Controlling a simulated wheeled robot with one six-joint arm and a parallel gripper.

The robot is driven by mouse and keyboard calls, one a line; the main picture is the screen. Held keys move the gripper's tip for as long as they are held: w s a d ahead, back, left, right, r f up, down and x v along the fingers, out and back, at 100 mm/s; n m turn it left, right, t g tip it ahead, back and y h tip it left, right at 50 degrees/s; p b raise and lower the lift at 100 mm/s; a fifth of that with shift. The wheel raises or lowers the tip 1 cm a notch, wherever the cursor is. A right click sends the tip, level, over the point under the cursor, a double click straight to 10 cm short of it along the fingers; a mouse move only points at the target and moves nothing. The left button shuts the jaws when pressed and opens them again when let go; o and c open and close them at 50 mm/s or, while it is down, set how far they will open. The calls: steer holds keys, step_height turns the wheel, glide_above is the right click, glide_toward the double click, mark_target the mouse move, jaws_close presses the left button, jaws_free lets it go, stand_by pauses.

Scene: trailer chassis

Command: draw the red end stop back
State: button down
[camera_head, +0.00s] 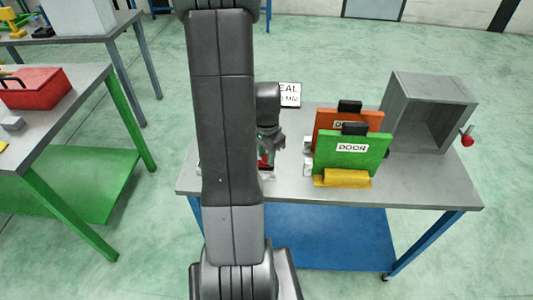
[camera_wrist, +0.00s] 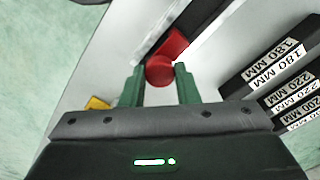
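The red end stop (camera_wrist: 174,43) shows in the wrist view as a red block on a dark rail (camera_wrist: 190,25), with a round red knob (camera_wrist: 160,71) on its near side. My gripper (camera_wrist: 160,68) has its two green fingers apart, one on each side of the knob. The gaps at the knob's sides are too small to tell whether the fingers touch it. In the head view my gripper (camera_head: 270,143) is over the left part of the table, mostly hidden behind my arm. Only a bit of red (camera_head: 264,160) shows below it.
Dark blocks with white millimetre labels (camera_wrist: 278,64) lie right of my gripper. The grey table (camera_head: 420,190) also holds a green door panel (camera_head: 352,160), an orange one (camera_head: 330,118), a yellow block (camera_head: 342,179) and an open grey box (camera_head: 435,82). A sign (camera_head: 289,94) stands behind.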

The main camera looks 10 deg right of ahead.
steer(key=shift+s+d+b, duration=0.2)
steer(key=shift+s+d, duration=0.05)
steer(key=shift+d, duration=0.6)
steer(key=shift+s+d+b, duration=0.25)
steer(key=shift+d, duration=0.6)
steer(key=shift+s+d+b, duration=0.2)
steer(key=shift+s+d, duration=0.05)
steer(key=shift+d, duration=0.6)
steer(key=c, duration=1.5)
jaws_free()
steer(key=o, duration=0.4)
steer(key=shift+d, duration=0.15)
steer(key=shift+r, duration=0.1)
step_height(320, 180, up, 14)
steer(key=shift+b, duration=0.4)
